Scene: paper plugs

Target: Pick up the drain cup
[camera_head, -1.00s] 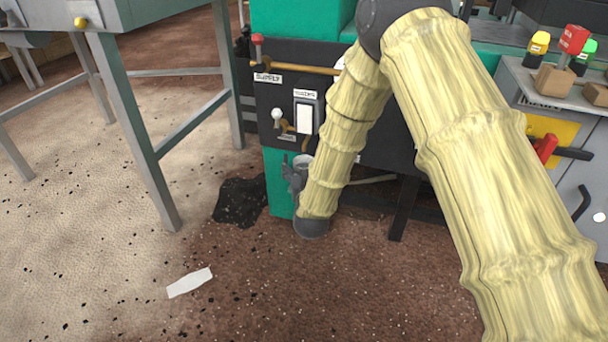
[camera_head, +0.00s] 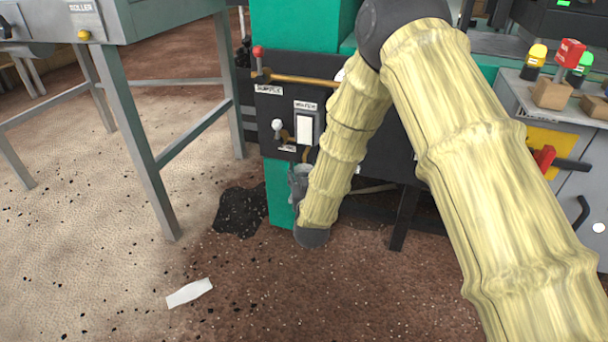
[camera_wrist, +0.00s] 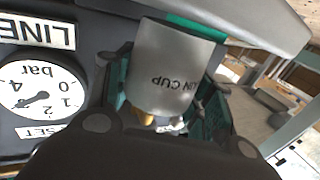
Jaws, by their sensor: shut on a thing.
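The drain cup (camera_wrist: 172,70) is a grey cup with dark lettering, upside down in the wrist view. Part of the lettering is hidden or out of sight. My gripper (camera_wrist: 167,98) has its teal-and-dark fingers on both sides of the cup, shut on it. In the head view the cup (camera_head: 300,172) shows as a small grey shape beside my forearm, below the water panel, in front of the green machine leg. My forearm and wrist hide most of the gripper there. I cannot tell the cup's clearance from the machine.
A pressure gauge (camera_wrist: 40,88) sits left of the cup in the wrist view. The black panel (camera_head: 270,120) with a brass pipe (camera_head: 305,80) and valves is close above. A metal table leg (camera_head: 150,150) stands left. A dark patch (camera_head: 240,208) and white strip (camera_head: 189,293) lie on the floor.

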